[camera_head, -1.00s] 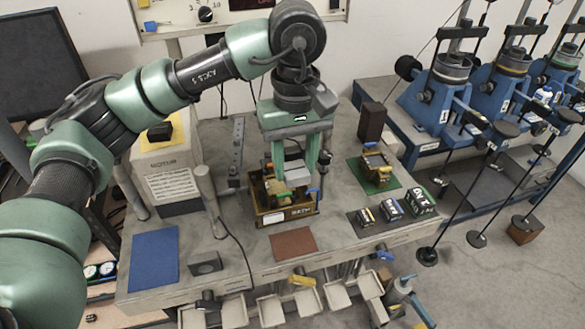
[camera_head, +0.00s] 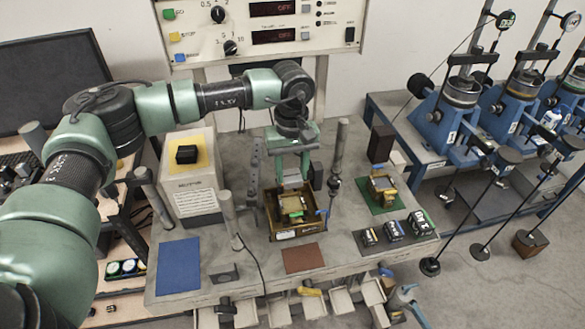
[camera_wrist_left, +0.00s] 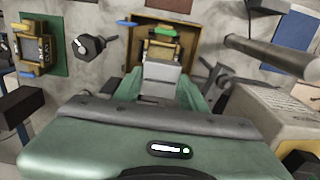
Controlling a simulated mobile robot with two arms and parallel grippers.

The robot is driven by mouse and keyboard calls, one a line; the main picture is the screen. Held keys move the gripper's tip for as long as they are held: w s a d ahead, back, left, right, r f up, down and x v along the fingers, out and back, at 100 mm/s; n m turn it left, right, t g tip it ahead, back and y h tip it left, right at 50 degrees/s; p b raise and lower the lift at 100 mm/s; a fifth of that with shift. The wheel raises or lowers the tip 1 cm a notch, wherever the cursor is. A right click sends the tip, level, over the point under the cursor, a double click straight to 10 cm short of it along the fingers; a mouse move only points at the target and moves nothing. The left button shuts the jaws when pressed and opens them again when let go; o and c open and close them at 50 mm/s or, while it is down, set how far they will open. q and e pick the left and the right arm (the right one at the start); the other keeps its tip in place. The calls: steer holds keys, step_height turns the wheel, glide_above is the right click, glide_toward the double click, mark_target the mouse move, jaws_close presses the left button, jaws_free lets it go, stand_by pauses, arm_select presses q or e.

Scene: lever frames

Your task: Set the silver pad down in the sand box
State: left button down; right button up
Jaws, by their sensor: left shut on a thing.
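The silver pad (camera_head: 292,181) is a small grey block between the fingers of my left gripper (camera_head: 292,172). The gripper is shut on it. The pad also shows in the left wrist view (camera_wrist_left: 161,73), with a green finger on each side. The sand box (camera_head: 283,235) is a brownish, open-topped box with a white label on its front. It stands on the bench below and just in front of the pad, with yellow and green parts inside. In the left wrist view the box (camera_wrist_left: 138,30) lies beyond the pad. I cannot tell whether pad and box touch. My right gripper is not in view.
A grey post (camera_head: 338,150) stands close right of the gripper. A blue mat (camera_head: 178,266) and a brown mat (camera_head: 303,258) lie in front. A green mat (camera_head: 388,203) with a small device lies right.

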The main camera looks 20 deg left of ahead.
arm_select(q)
steer(key=b, duration=0.3)
glide_above(292, 204)
steer(key=shift+w+f, duration=0.1)
steer(key=shift+f, duration=3.15)
steer(key=shift+f+b, duration=0.75)
steer(key=shift+f, duration=0.25)
steer(key=c, duration=0.7)
jaws_free()
steer(key=shift+r, duration=0.35)
step_height(292, 204, up, 6)
steer(key=b, duration=0.3)
steer(key=shift+r, duration=0.6)
